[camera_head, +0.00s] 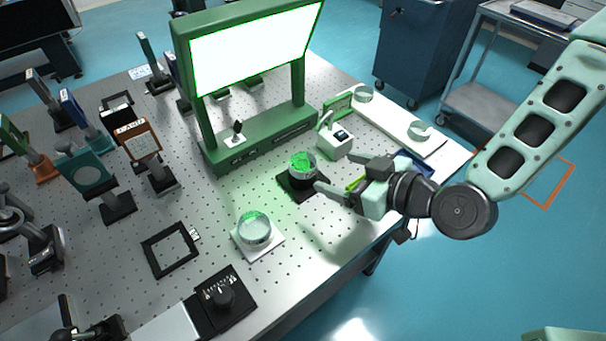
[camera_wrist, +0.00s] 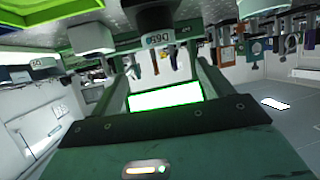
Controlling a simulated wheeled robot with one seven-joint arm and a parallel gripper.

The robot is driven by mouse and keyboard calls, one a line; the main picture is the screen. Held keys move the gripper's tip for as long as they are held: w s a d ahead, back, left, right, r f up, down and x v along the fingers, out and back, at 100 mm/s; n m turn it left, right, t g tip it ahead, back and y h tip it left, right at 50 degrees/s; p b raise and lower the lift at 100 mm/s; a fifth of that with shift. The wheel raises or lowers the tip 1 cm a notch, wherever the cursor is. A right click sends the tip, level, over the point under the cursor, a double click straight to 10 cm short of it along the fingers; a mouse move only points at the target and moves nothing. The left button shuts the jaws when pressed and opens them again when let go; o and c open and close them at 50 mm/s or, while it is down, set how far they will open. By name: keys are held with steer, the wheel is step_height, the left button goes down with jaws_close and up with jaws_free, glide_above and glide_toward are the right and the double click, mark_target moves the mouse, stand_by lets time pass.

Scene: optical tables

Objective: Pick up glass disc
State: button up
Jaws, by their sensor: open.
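A clear glass disc (camera_head: 303,163), tinted green by the light, sits on a round black holder on a dark square base (camera_head: 291,190). A second clear glass disc (camera_head: 255,229) rests on a white square pad (camera_head: 268,246) nearer the front. My gripper (camera_head: 334,172) is open and empty, just right of the black holder, fingers pointing left toward it with a small gap. I cannot tell its exact height. The wrist view appears upside down; no glass disc stands out clearly there.
A green frame with a glowing screen (camera_head: 255,45) stands behind; the screen also shows in the wrist view (camera_wrist: 166,96). A small white device (camera_head: 335,143) stands close behind my gripper. A white board (camera_head: 398,124) holds clear rings. A black square frame (camera_head: 170,250) and several optical mounts are left.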

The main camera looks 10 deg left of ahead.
mark_target(304, 162)
steer(key=x, duration=0.5)
steer(key=shift+a+b, duration=0.1)
steer(key=shift+b, duration=0.3)
steer(key=shift+f+p+x, duration=0.1)
steer(key=shift+p+x, duration=0.3)
steer(key=shift+x, duration=1.05)
steer(key=shift+f+p+x, duration=0.15)
steer(key=shift+p+x, duration=0.25)
steer(key=shift+x, duration=1.1)
steer(key=c, duration=1.1)
